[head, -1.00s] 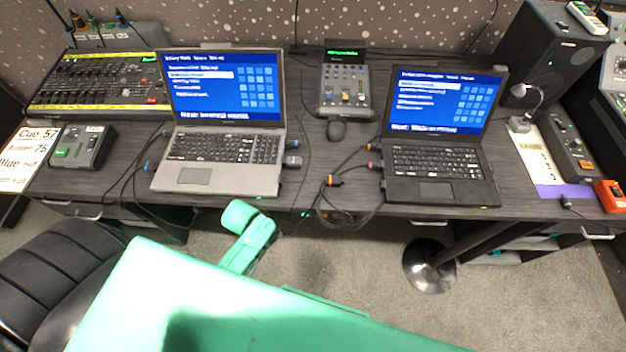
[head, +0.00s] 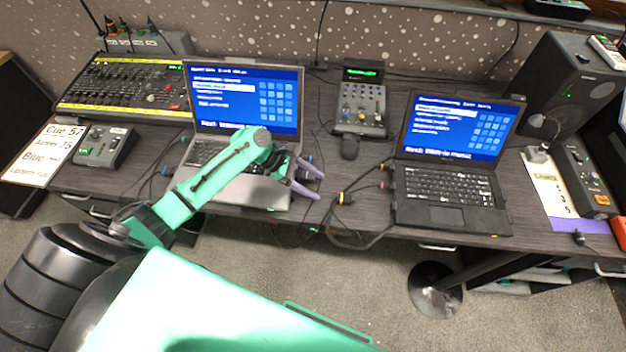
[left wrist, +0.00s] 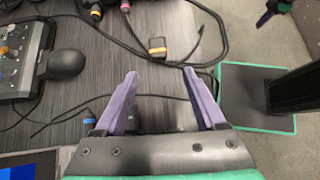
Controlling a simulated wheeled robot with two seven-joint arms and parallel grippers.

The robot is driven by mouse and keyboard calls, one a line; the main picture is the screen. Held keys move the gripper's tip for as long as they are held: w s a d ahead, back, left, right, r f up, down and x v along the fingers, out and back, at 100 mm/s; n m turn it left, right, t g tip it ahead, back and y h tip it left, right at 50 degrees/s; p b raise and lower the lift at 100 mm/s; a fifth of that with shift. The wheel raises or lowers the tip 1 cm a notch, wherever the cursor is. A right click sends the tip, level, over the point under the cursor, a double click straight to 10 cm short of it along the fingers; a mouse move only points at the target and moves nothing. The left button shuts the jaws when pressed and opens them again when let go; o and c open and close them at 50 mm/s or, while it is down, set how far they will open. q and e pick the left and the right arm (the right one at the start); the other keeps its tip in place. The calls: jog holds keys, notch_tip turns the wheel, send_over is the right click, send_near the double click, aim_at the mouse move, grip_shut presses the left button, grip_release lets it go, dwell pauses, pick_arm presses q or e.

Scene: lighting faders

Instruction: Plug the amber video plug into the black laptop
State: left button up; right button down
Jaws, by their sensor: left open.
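The black laptop (head: 445,215) stands open at the right of the desk with a blue menu on its screen. The amber-banded plug (head: 345,198) lies on the desk to its left, on a dark cable. It also shows in the left wrist view (left wrist: 157,46), just beyond the fingertips and roughly between them. My left gripper (head: 318,183) is open and empty, with purple fingers, at the silver laptop's right edge. It also shows in the left wrist view (left wrist: 159,75). Part of what looks like my right gripper (left wrist: 268,12) shows at that view's upper right corner; its jaws are unclear.
The silver laptop (head: 240,190) stands partly behind my left arm. Orange and pink plugs (head: 383,185) are at the black laptop's left side. A small console (head: 360,105) and a dark mouse-like object (head: 349,147) stand behind. Loose cables cross the gap between the laptops.

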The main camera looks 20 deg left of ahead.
aim_at(338, 196)
pick_arm(q)
jog(key=shift+w+n, duration=0.25)
jog(key=shift+n, duration=0.15)
jog(key=b+x, duration=0.5)
jog(key=b, duration=0.1)
jog(key=shift+s+d+f, duration=0.1)
jog(key=shift+f, duration=0.25)
jog(key=shift+w+d+f+p, duration=0.15)
jog(key=shift+d+f+p, duration=0.05)
jog(key=shift+d, duration=0.25)
jog(key=shift+w+d+f+p, duration=0.15)
jog(key=shift+d+f+p, duration=0.1)
jog(key=shift+d, duration=0.25)
jog(key=shift+d+f, duration=0.3)
jog(key=shift+d, duration=0.15)
grip_shut()
notch_tip(338, 196, up, 5)
jog(key=p, duration=0.6)
jog(key=shift+r, duration=0.1)
